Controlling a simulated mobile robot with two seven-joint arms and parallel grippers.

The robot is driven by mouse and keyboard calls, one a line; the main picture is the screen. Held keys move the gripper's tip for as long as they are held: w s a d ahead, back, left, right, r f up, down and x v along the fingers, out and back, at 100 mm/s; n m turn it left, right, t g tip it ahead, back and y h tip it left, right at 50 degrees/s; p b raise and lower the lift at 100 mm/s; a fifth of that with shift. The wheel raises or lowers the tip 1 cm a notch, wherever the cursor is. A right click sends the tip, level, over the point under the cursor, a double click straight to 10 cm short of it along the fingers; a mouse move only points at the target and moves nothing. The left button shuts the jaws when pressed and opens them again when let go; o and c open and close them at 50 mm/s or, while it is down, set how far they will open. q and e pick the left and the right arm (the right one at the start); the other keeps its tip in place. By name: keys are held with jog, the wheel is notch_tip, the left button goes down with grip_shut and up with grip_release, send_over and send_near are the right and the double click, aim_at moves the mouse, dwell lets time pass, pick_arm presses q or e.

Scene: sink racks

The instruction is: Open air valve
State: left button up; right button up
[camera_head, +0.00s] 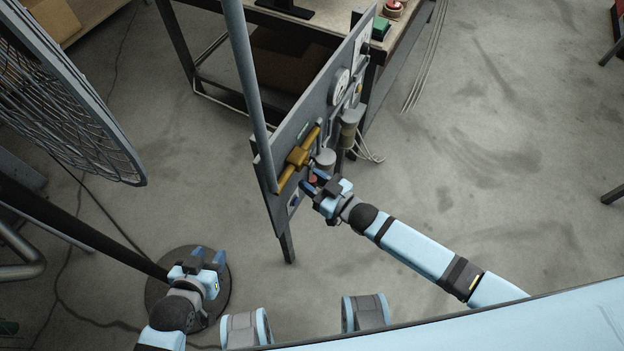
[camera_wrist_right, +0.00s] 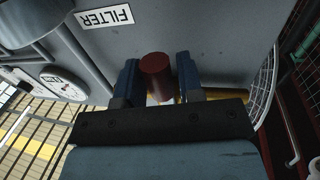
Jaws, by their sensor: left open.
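The grey valve panel (camera_head: 283,130) stands upright in the middle of the head view, with a yellow pipe and fitting (camera_head: 299,157) on its face. A red cylindrical handle (camera_wrist_right: 157,76) shows in the right wrist view; its red end (camera_head: 313,180) is partly hidden by the gripper in the head view. My right gripper (camera_head: 314,184) is at the panel. Its blue fingers (camera_wrist_right: 159,82) are spread on either side of the red handle, with a small gap at the right finger. My left gripper (camera_head: 208,258) is open and empty, low and left of the panel.
A round gauge (camera_head: 339,87) and grey cylinders (camera_head: 350,127) are on the panel. A "FILTER" label (camera_wrist_right: 105,17) shows in the wrist view. A workbench (camera_head: 405,40) stands behind, and a caged fan (camera_head: 62,105) is at left.

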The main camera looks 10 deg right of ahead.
aim_at(315, 135)
grip_shut()
